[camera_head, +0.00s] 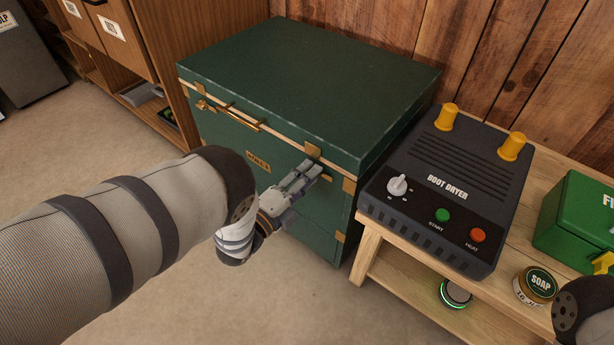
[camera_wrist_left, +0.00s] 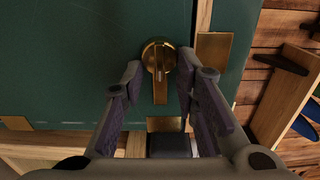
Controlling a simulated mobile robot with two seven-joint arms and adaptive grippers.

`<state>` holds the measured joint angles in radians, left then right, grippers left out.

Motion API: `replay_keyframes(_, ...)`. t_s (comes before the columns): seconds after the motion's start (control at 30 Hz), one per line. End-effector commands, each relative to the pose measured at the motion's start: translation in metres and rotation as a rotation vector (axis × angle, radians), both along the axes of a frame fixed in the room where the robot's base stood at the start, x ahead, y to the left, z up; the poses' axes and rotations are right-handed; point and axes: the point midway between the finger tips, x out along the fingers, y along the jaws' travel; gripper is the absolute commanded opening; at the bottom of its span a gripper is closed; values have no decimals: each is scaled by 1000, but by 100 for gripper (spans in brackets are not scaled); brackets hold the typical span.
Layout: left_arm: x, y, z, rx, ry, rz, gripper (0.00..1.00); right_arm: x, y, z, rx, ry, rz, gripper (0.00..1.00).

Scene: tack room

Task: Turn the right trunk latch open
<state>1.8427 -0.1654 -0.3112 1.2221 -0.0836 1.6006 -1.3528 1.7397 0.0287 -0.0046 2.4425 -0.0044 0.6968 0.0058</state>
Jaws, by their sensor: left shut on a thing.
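The green trunk (camera_head: 300,85) stands against the plank wall with its lid down. The right trunk latch (camera_wrist_left: 158,60) is a round brass knob with a flat lever on the trunk's front. In the left wrist view its lever points straight down the picture, towards the pale strip and brass plate. My left gripper (camera_head: 314,168) reaches the right part of the trunk front and covers most of this latch in the head view. In the left wrist view the fingers of my left gripper (camera_wrist_left: 160,70) are on both sides of the latch, closed on it. My right gripper is out of view.
The trunk's left latch (camera_head: 203,105) and a brass handle (camera_head: 240,119) are on the same front. A boot dryer (camera_head: 450,185) stands on a wooden bench (camera_head: 365,252) close to the trunk's right. A soap tin (camera_head: 537,283) and green box (camera_head: 580,225) are farther right. Floor in front is clear.

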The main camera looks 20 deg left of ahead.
Motion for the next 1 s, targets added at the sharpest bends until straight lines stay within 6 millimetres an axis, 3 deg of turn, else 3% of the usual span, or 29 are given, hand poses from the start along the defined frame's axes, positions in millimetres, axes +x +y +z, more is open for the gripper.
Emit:
replay_keyframes(0.17, -1, 2, -1, 3, 4, 4, 0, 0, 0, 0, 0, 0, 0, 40)
replay_keyframes(0.2, -1, 2, -1, 3, 4, 4, 30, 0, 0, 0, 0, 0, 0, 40)
replay_keyframes(0.27, 0, 2, -1, 3, 4, 4, 44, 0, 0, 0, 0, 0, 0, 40)
replay_keyframes(0.63, -6, 3, -1, 0, 3, 2, 44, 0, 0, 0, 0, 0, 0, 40)
replay_keyframes(1.0, -93, 35, -1, 1, 6, 4, 44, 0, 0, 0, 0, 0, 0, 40)
